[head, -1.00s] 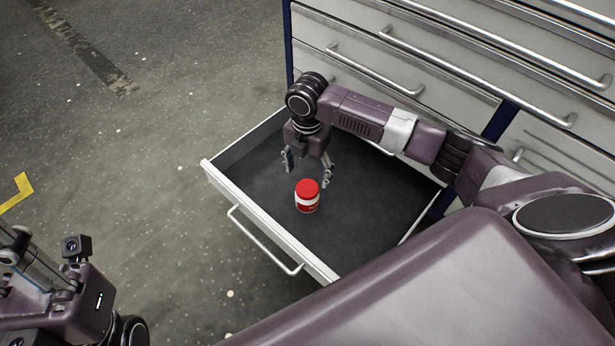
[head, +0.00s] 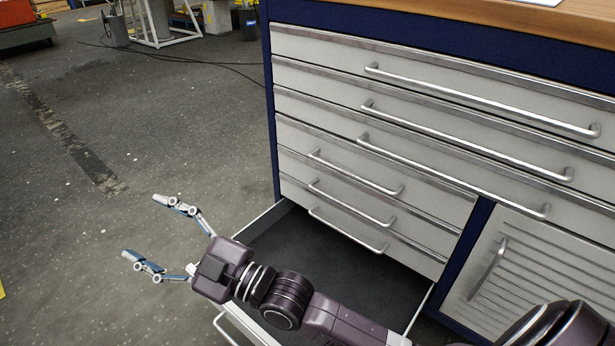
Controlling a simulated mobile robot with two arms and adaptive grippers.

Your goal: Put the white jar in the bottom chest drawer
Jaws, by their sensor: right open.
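The bottom chest drawer (head: 385,285) is pulled open, with its dark floor partly visible behind my right arm. No jar shows now; the near part of the drawer is hidden by my right arm or cut off by the picture's lower edge. My right gripper (head: 145,228) is open and empty. Its fingers point left, and in the picture it is left of the open drawer, over the floor. My left gripper is out of view.
The chest's other drawers (head: 430,135) are shut, with bar handles jutting out. A louvred cabinet door (head: 540,275) is at the lower right. A wooden worktop (head: 560,18) lies on top. Grey floor (head: 130,120) to the left is clear nearby.

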